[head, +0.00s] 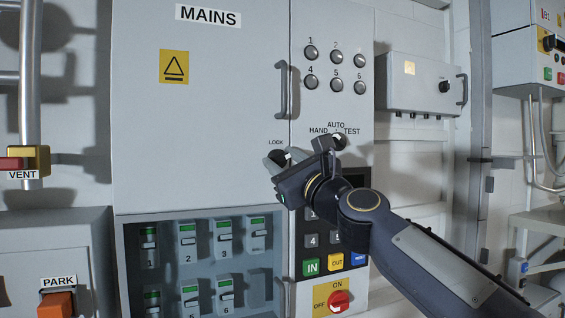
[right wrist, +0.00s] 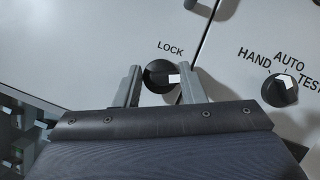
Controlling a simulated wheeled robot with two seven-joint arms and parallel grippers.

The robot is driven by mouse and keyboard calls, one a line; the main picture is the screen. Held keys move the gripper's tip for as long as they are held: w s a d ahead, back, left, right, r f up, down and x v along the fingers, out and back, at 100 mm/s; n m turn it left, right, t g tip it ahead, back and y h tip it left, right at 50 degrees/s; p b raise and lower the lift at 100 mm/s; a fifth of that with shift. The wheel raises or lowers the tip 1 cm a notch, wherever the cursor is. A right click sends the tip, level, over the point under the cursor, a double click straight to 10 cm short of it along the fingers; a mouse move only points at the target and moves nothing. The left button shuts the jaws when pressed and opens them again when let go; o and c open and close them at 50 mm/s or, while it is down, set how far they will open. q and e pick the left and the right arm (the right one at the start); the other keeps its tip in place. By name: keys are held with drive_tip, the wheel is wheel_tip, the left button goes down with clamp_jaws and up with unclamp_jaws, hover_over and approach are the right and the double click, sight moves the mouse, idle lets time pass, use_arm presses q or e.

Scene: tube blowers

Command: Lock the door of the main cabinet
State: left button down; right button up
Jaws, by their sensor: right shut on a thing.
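The main cabinet door (head: 215,110) is a light grey panel labelled MAINS, with a handle (head: 283,90) on its right edge, and it looks closed. The black round lock knob (right wrist: 155,74) sits under the word LOCK near the door's lower right corner. Its white mark points right in the right wrist view. In the head view the knob (head: 279,157) is partly hidden by my right gripper (head: 282,161). In the right wrist view my right gripper (right wrist: 161,67) has one finger on each side of the knob and is shut on it. My left gripper is out of view.
The HAND/AUTO/TEST selector (right wrist: 280,89) is close on the right. Below are a keypad (head: 312,240), a red ON/OFF switch (head: 339,301) and an open breaker compartment (head: 120,262). Numbered buttons (head: 311,52) are above. A small grey box (head: 418,80) hangs to the right.

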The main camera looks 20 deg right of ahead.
drive_tip(key=shift+s+d+r, duration=0.1)
drive_tip(key=shift+d+r, duration=0.2)
drive_tip(key=shift+d, duration=0.1)
drive_tip(key=n+y, duration=0.1)
drive_tip(key=n, duration=0.2)
drive_tip(key=shift+r+g, duration=0.15)
drive_tip(key=shift+g, duration=0.15)
drive_tip(key=n+p, duration=0.1)
drive_tip(key=n, duration=0.1)
drive_tip(key=n+g+y+p, duration=0.1)
drive_tip(key=n, duration=0.1)
drive_tip(key=shift+r+n+y, duration=0.2)
drive_tip(key=shift+n+y, duration=0.1)
drive_tip(key=shift+n, duration=0.1)
drive_tip(key=n+g+p, duration=0.1)
drive_tip(key=n, duration=0.1)
drive_tip(key=n+g+p, duration=0.1)
drive_tip(key=n+p, duration=0.1)
drive_tip(key=shift+a+r+n+y, duration=0.1)
drive_tip(key=shift+r+n+y, duration=0.05)
drive_tip(key=shift+n+y, duration=0.25)
drive_tip(key=shift+a+n+g+p, duration=0.1)
drive_tip(key=shift+n+g+p, duration=0.5)
drive_tip(key=shift+n+p, duration=0.45)
drive_tip(key=shift+n, duration=0.35)
drive_tip(key=o, duration=0.8)
drive_tip(key=shift+a+f, duration=0.1)
drive_tip(key=shift+f, duration=0.2)
